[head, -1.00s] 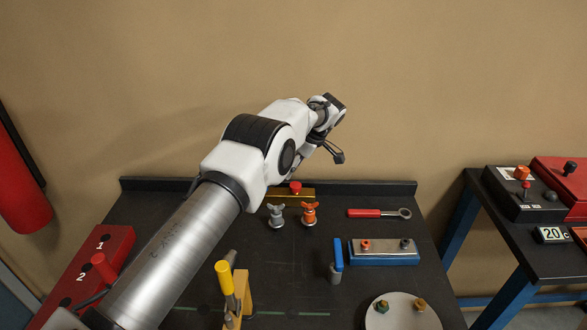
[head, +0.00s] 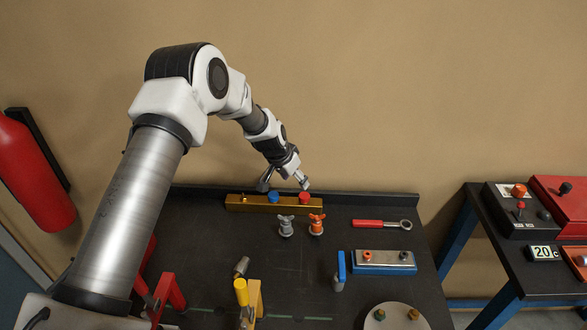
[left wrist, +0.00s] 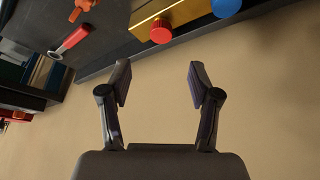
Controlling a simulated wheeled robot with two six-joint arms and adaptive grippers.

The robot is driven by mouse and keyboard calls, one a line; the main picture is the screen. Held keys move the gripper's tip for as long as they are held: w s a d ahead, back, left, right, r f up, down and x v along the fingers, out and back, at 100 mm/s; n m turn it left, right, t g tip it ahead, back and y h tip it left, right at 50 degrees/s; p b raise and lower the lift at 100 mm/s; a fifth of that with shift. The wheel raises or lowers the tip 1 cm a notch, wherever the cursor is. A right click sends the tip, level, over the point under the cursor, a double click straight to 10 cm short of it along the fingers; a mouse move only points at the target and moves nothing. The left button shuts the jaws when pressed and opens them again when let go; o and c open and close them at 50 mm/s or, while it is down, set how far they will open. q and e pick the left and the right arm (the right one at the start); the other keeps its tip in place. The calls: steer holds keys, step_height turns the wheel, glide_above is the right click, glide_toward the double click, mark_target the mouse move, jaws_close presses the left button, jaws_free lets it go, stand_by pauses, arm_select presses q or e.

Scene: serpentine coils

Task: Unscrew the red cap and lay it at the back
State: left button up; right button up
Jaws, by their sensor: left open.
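The red cap (head: 305,197) sits on the right part of a brass block (head: 240,204) at the back of the black table. In the left wrist view the red cap (left wrist: 161,31) and the block (left wrist: 183,12) show near the top edge, beyond the fingertips. My left gripper (head: 285,182) is open and empty, just above and behind the block, close to the red cap and apart from it. In the left wrist view its two fingers (left wrist: 160,80) are spread, with bare wall between them. My right gripper is in neither view.
A blue cap (head: 273,197) sits on the same block, left of the red one. A grey wing valve (head: 286,226) and an orange one (head: 317,224) stand in front. A red-handled wrench (head: 382,224) lies to the right. A low rim (head: 400,199) runs along the table's back.

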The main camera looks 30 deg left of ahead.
mark_target(304, 195)
arm_select(q)
steer(key=b+x, duration=0.7)
steer(key=x, duration=0.2)
steer(key=shift+a+f, duration=0.1)
steer(key=shift+f, duration=0.2)
steer(key=shift+w+f+b, duration=0.2)
steer(key=shift+w+b, duration=0.05)
steer(key=shift+b, duration=0.25)
steer(key=shift+s+r, duration=0.1)
steer(key=shift+r, duration=0.1)
jaws_close()
steer(key=shift+r+p, duration=0.15)
steer(key=shift+p, duration=0.65)
steer(key=n+y+p, duration=0.1)
steer(key=n+p, duration=0.1)
steer(key=p, duration=0.5)
steer(key=shift+r, duration=0.1)
steer(key=shift+n+p, duration=0.3)
